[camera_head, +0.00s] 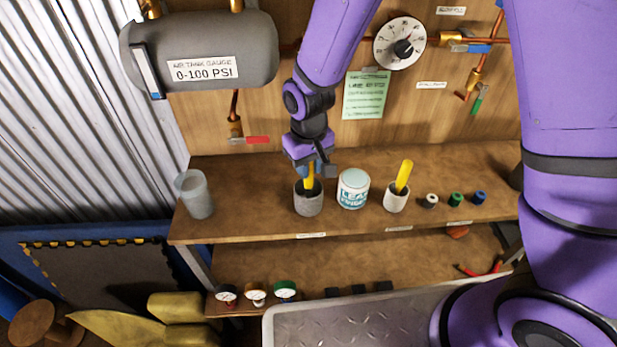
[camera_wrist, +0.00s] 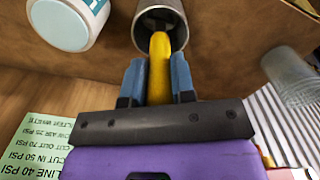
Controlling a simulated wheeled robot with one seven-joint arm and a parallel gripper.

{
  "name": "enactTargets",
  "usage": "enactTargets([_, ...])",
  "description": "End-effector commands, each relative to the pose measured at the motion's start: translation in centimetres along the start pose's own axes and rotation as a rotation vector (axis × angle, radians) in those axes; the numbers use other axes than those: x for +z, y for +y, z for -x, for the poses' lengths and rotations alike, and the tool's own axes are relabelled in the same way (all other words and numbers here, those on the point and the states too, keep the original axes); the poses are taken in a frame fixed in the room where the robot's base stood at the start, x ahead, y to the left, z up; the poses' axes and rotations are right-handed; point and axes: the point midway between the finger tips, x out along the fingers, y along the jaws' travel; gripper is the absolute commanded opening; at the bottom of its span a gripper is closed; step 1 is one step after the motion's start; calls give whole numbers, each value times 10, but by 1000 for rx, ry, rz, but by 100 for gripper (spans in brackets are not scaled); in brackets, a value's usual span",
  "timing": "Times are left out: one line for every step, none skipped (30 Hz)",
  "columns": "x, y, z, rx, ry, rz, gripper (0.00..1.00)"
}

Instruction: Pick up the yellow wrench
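The yellow wrench (camera_head: 310,178) stands upright in a grey cup (camera_head: 308,203) on the upper shelf. Only its yellow handle shows; its lower end is hidden in the cup. My gripper (camera_head: 309,172) is above the cup. In the wrist view the handle (camera_wrist: 160,68) runs between the two blue fingertips of my gripper (camera_wrist: 159,75) and fills the gap, so the fingers look shut on it. The handle's far end is still inside the cup (camera_wrist: 160,15).
A white labelled can (camera_head: 353,189) stands close right of the cup. Farther right are a white cup (camera_head: 396,200) with another yellow handle (camera_head: 404,174) and small coloured caps (camera_head: 456,199). A translucent cup (camera_head: 195,195) stands left. The wooden wall with pipes (camera_head: 235,125) is behind.

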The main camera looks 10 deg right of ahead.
Motion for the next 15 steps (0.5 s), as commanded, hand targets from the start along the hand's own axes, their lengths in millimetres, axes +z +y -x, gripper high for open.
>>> enactTargets([0, 0, 0, 0, 0, 0, 8])
enactTargets([0, 0, 0, 0, 0, 0, 1])
enactTargets([0, 0, 0, 0, 0, 0, 0])
enactTargets([0, 0, 0, 0, 1, 0, 0])
enactTargets([0, 0, 0, 0, 1, 0, 0])
enactTargets([0, 0, 0, 0, 1, 0, 0])
enactTargets([0, 0, 0, 0, 1, 0, 0])
enactTargets([0, 0, 0, 0, 1, 0, 0])
enactTargets([0, 0, 0, 0, 1, 0, 0])
enactTargets([0, 0, 1, 0, 1, 0, 0])
enactTargets([0, 0, 2, 0, 1, 0, 0])
enactTargets([-1, 0, 4, 0, 2, 0, 0])
enactTargets([-1, 0, 7, -1, 3, 0, 0])
enactTargets([-1, 0, 10, -1, 4, 0, 0])
enactTargets([-1, 0, 15, -1, 5, 0, 0])
